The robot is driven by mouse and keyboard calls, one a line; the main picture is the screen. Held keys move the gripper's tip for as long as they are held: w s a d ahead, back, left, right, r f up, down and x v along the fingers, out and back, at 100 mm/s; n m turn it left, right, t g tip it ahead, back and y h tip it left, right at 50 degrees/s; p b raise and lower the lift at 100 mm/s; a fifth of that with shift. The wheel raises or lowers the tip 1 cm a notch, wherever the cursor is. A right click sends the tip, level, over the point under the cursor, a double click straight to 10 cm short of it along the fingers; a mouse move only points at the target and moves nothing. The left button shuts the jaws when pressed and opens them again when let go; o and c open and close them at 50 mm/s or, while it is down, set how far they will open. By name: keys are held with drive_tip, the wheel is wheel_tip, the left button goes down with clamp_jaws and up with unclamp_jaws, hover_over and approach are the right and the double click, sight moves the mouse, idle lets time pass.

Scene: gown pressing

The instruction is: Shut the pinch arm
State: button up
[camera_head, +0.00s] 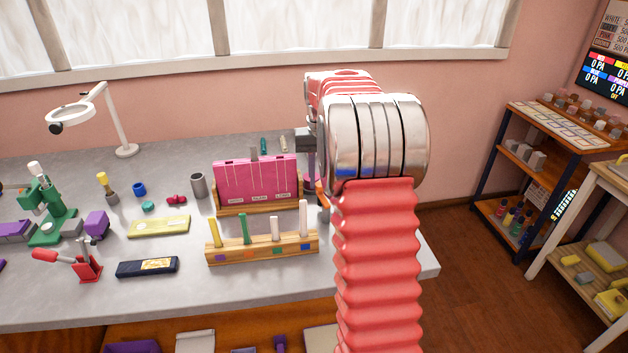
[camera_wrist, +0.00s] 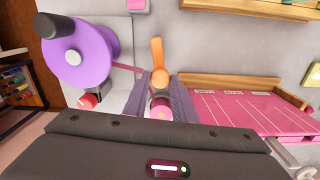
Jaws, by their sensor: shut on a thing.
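In the wrist view an orange lever (camera_wrist: 157,55), which looks like the pinch arm, stands up between my fingers. My gripper (camera_wrist: 160,82) is shut with its grey-purple ribbed fingers on either side of the lever's lower end. A dark and pink round part sits below the lever, partly hidden by my gripper body. A purple wheel (camera_wrist: 80,55) with a dark knob is to the left, and a thin strip runs from it toward the lever. In the head view my arm covers most of this device; a small orange piece (camera_head: 322,196) shows beside it.
A pink panel in a wooden holder (camera_head: 255,182) stands just left of my arm. A wooden rack (camera_head: 262,252) with several coloured pegs is in front of it. A magnifier lamp (camera_head: 118,125), a green press (camera_head: 50,225) and a red clamp (camera_head: 85,262) are further left.

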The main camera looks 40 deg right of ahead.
drive_tip(key=shift+s+d+m, duration=0.1)
drive_tip(key=shift+d+m, duration=0.15)
drive_tip(key=shift+m, duration=0.65)
drive_tip(key=o, duration=1)
drive_tip(key=shift+s, duration=0.1)
drive_tip(key=shift+o, duration=0.2)
drive_tip(key=shift+r, duration=0.1)
wheel_tip(320, 180, up, 14)
drive_tip(key=shift+f, duration=0.25)
